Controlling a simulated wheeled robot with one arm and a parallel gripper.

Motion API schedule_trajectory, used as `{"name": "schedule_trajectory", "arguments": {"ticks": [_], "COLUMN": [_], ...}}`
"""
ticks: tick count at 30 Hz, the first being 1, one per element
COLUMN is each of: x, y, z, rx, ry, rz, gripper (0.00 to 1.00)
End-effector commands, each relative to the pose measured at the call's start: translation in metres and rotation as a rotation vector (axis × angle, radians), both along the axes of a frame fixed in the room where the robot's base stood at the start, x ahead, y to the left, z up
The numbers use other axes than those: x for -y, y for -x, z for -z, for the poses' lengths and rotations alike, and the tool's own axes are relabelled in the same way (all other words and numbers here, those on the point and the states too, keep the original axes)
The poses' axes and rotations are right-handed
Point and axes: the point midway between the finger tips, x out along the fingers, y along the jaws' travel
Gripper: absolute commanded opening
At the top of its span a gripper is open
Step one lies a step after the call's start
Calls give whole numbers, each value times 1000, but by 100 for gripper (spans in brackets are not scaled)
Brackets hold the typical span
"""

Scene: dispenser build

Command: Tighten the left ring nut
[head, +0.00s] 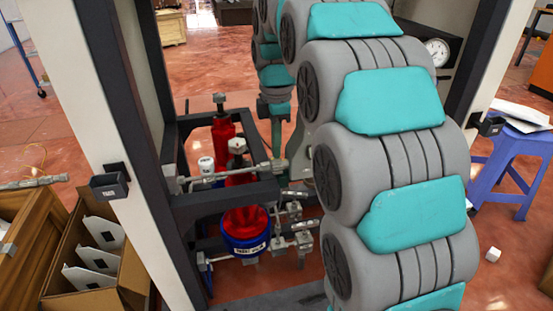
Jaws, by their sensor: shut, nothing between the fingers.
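Two red vessels stand in a dark frame, one at the back (223,132) and one nearer (240,178). A blue ring nut (246,246) with a white label sits around the bottom of the nearer vessel. A bit of blue shows low by the back vessel, mostly hidden by the frame and a metal rod. I cannot tell which ring is the left one, or how tight either is. My gripper (276,150) hangs small beyond my big grey and teal arm, right of the vessels. It looks shut and empty, apart from the blue ring nut.
The dark frame (225,195) and metal valves (303,240) crowd around the vessels. A white post (95,90) stands left, above an open cardboard box (72,290). A gauge (437,52) is at the upper right, and a blue stool (515,155) stands right.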

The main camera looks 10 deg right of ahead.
Motion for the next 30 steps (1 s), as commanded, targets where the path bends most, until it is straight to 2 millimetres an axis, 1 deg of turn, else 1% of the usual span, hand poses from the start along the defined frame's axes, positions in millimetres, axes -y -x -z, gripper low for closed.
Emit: {"name": "schedule_trajectory", "arguments": {"ticks": [7, 11, 30], "x": [0, 0, 0], "y": [0, 0, 0], "z": [0, -6, -52], "rx": [0, 1, 3], "ry": [0, 0, 1], "rz": [0, 0, 0], "gripper": [0, 0, 0]}}
